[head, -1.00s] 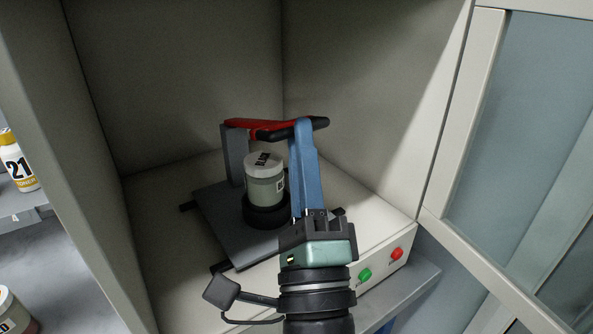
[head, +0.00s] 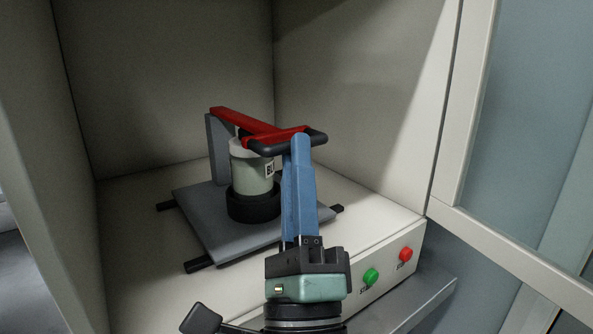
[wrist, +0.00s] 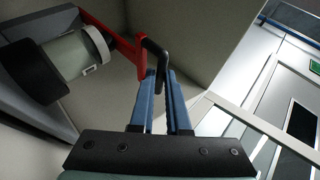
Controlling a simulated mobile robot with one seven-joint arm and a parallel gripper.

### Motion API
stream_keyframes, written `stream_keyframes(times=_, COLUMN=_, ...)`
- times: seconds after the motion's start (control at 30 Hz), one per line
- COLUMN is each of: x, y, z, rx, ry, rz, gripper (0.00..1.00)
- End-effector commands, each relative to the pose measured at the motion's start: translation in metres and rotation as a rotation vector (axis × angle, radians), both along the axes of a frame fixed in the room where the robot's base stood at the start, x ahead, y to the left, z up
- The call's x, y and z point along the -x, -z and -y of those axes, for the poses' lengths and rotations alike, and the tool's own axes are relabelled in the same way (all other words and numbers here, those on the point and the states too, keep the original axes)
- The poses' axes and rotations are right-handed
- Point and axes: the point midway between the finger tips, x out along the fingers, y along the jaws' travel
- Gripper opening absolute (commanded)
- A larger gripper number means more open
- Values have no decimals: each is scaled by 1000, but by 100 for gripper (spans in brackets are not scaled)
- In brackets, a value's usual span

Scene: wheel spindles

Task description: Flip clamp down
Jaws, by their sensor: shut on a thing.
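The red clamp arm (head: 240,119) runs from the top of a grey upright post (head: 217,150) over a jar, with a black loop handle (head: 317,137) at its right end. The white-lidded, pale green jar (head: 254,178) stands in a black round holder (head: 256,206) on a grey plate (head: 212,228). My gripper (head: 300,143), with blue fingers, is shut on the black handle. In the wrist view the handle (wrist: 153,58) lies between my fingertips (wrist: 160,80). The arm looks low, near the lid; whether it touches is unclear.
The fixture sits on a cream box with a green button (head: 371,276) and a red button (head: 405,254) on its front. Cabinet walls (head: 160,80) close in the back and sides. An open glazed door (head: 530,130) stands at the right.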

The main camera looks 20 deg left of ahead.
Motion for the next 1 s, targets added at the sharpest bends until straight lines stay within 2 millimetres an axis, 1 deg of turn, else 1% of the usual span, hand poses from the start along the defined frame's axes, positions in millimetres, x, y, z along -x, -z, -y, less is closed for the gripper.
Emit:
stream_keyframes(times=0.03, x=-1, y=4, z=-2, rx=5, ry=-5, rz=-3, gripper=0)
stream_keyframes(times=0.1, x=-1, y=5, z=-3, rx=5, ry=-5, rz=-3, gripper=0)
stream_keyframes(times=0.6, x=-1, y=6, z=-4, rx=7, ry=-8, rz=-6, gripper=0)
stream_keyframes(times=0.63, x=-1, y=6, z=-4, rx=6, ry=-8, rz=-6, gripper=16)
stream_keyframes(times=0.7, x=-1, y=6, z=-4, rx=7, ry=-7, rz=-5, gripper=29)
stream_keyframes(times=0.8, x=-1, y=6, z=-3, rx=5, ry=-6, rz=-4, gripper=45)
stream_keyframes(times=1.0, x=-1, y=5, z=-2, rx=3, ry=-3, rz=-3, gripper=45)
